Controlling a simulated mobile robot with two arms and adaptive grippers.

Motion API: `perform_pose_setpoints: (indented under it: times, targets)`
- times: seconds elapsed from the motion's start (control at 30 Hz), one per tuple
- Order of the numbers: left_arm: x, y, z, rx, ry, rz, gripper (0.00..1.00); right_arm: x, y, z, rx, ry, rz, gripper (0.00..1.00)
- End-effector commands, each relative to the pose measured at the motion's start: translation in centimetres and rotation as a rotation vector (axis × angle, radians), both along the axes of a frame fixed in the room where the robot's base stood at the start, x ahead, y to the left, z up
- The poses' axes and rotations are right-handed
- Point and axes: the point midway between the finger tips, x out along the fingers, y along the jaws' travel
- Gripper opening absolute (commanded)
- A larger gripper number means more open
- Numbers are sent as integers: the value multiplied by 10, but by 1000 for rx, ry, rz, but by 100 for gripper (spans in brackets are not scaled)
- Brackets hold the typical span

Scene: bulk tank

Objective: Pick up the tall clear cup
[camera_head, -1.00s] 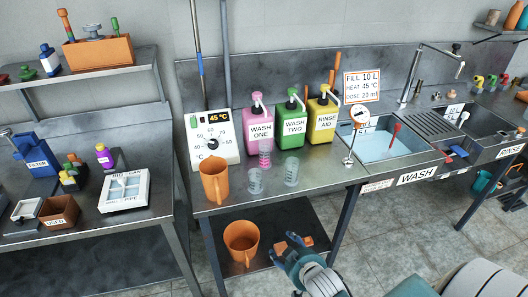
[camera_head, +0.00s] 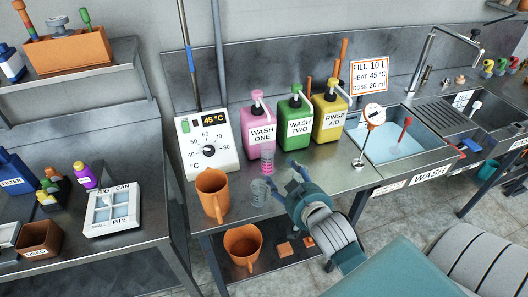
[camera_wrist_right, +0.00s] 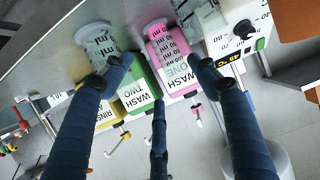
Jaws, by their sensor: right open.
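Two clear cups with dark marks and a pink-tinted cup (camera_head: 267,162) stand on the metal bench. The left clear cup (camera_head: 259,192) is near the bench's front edge, and the right wrist view shows it (camera_wrist_right: 192,14). The right clear cup (camera_wrist_right: 102,45) is mostly hidden behind my right gripper in the head view. I cannot tell surely which clear cup is taller. My right gripper (camera_head: 287,182) is open and empty, reaching over the bench front. In the right wrist view its fingers (camera_wrist_right: 160,68) are spread near the cups. My left gripper is not in view.
Pink (camera_head: 261,132), green (camera_head: 294,122) and yellow (camera_head: 328,118) pump bottles stand behind the cups. An orange jug (camera_head: 213,196) stands left, near a white dial box (camera_head: 207,145). A water-filled sink (camera_head: 395,145) lies right. Another orange jug (camera_head: 243,245) sits below.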

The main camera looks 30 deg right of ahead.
Motion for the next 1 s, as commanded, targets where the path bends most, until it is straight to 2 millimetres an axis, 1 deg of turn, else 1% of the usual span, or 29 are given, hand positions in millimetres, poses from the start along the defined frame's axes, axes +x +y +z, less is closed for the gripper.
perform_pose_setpoints:
  times: [0.03,0.1,0.17,0.27,0.4,0.53,0.67,0.77,0.87,1.0]
  targets:
    - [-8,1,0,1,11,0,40,0,0,0,0,0,0,60]
    - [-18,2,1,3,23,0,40,4,-1,-1,0,0,-1,60]
    - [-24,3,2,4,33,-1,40,11,-3,-3,-1,-1,-1,60]
    - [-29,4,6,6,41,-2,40,28,-7,-8,-1,-2,-1,60]
    - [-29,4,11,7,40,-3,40,49,-12,-18,-2,-2,-1,60]
    - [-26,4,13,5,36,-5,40,60,-15,-24,-1,-1,0,60]
    - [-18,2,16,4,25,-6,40,66,-16,-26,0,-1,0,60]
    - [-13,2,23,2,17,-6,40,78,-19,-29,1,0,-1,60]
    - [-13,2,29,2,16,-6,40,91,-21,-34,0,0,-1,60]
    - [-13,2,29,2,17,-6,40,105,-24,-43,0,0,-1,60]
